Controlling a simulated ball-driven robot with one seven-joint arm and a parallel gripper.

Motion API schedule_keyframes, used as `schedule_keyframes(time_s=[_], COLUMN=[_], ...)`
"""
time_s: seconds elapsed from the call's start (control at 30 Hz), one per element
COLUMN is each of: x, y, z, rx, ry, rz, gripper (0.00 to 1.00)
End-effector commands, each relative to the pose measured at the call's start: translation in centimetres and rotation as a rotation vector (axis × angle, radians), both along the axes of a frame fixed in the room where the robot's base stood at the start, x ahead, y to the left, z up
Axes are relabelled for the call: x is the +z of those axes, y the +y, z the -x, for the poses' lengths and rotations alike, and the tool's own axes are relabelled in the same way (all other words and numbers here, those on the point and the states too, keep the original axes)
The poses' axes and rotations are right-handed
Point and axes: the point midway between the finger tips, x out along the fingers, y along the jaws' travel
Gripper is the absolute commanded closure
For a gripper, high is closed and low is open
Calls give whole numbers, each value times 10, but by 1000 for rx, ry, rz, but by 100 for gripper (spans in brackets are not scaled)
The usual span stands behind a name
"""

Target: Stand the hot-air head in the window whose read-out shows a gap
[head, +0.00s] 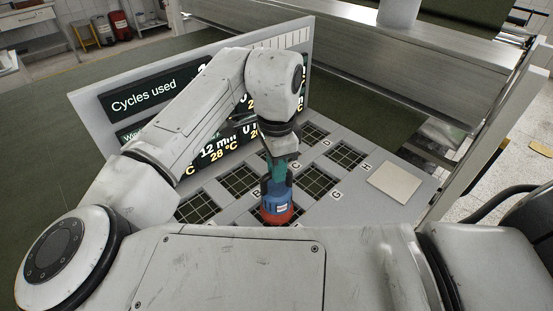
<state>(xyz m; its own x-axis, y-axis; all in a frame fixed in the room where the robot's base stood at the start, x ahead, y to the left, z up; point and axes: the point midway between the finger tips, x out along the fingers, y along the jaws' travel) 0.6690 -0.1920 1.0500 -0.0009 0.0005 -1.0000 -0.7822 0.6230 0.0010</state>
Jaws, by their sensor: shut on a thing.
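The hot-air head (277,199) has a teal top, a blue body and a red-orange lower end. My gripper (279,156) is shut on its upper part and holds it upright over the grey panel (345,207). I cannot tell whether its lower end touches the panel. Several dark gridded windows show, including one at the left (197,208), one beside B (240,180), one near G (318,183) and one near H (346,155). The read-out board (150,92) shows "Cycles used", "12 mm" and "28 °C"; my arm hides other read-outs.
A pale square plate (395,184) lies on the panel's right part. A metal roller machine (420,60) stands behind, with a grey upright (490,140) at the right. The read-out board rises along the panel's left side, close to my arm.

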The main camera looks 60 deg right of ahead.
Motion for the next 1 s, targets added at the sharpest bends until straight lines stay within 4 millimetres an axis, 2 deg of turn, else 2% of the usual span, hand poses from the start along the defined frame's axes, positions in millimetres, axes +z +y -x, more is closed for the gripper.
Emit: schedule_keyframes(time_s=[0.27, 0.3, 0.53, 0.8, 0.93, 1.0], x=[-2, -2, -2, 0, 9, 19], y=[0, 0, 0, 0, 0, 0], z=[0, 0, 0, 0, 0, -1], rx=[0, 0, 0, 0, -1, -1], ry=[0, -1, -1, -1, -1, -3], rz=[1, -1, -1, -1, 1, 1], gripper=[100, 79, 57, 57, 57, 57])
